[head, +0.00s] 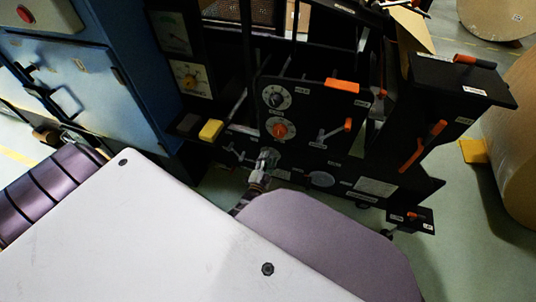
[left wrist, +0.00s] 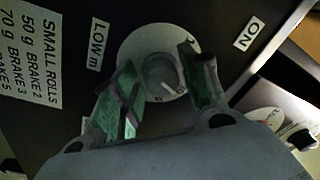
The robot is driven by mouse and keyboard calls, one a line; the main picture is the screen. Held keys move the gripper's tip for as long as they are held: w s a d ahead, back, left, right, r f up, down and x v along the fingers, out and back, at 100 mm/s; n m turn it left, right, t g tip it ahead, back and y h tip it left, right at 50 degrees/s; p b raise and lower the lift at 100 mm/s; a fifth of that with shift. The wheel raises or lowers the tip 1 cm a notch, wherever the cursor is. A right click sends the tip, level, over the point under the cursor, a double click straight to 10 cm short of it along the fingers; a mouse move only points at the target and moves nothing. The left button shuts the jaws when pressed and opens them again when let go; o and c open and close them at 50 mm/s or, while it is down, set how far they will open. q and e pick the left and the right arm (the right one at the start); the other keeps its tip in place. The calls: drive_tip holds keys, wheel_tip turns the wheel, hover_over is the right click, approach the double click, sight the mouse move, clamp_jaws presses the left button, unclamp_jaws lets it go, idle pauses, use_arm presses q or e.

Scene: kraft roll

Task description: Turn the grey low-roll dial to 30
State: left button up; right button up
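The grey low-roll dial (left wrist: 162,72) shows in the left wrist view as a grey knob on a pale round plate, next to a "LOW" label (left wrist: 98,46). My left gripper (left wrist: 163,88) is open, with one green-padded finger on each side of the knob. I cannot tell whether the fingers touch it. The dial's number marks are too small or covered to read its setting. In the head view my left gripper (head: 266,160) is in front of the black panel (head: 330,150) and seems to cover this dial. My right gripper is not in view.
A dial with an orange knob (head: 280,130) and a grey-knobbed dial (head: 276,97) sit above the gripper on the panel. Orange handles (head: 342,85) stick out nearby. A blue cabinet (head: 80,70) stands at left.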

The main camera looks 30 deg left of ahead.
use_arm(q)
drive_tip(key=shift+o, duration=0.3)
drive_tip(key=shift+s, duration=0.15)
drive_tip(key=shift+v, duration=1.1)
drive_tip(key=r+v, duration=0.1)
drive_tip(key=v, duration=0.8)
drive_tip(key=shift+s+d+f, duration=0.2)
drive_tip(key=shift+s+f, duration=0.05)
drive_tip(key=shift+f, duration=0.25)
drive_tip(key=shift+w, duration=0.15)
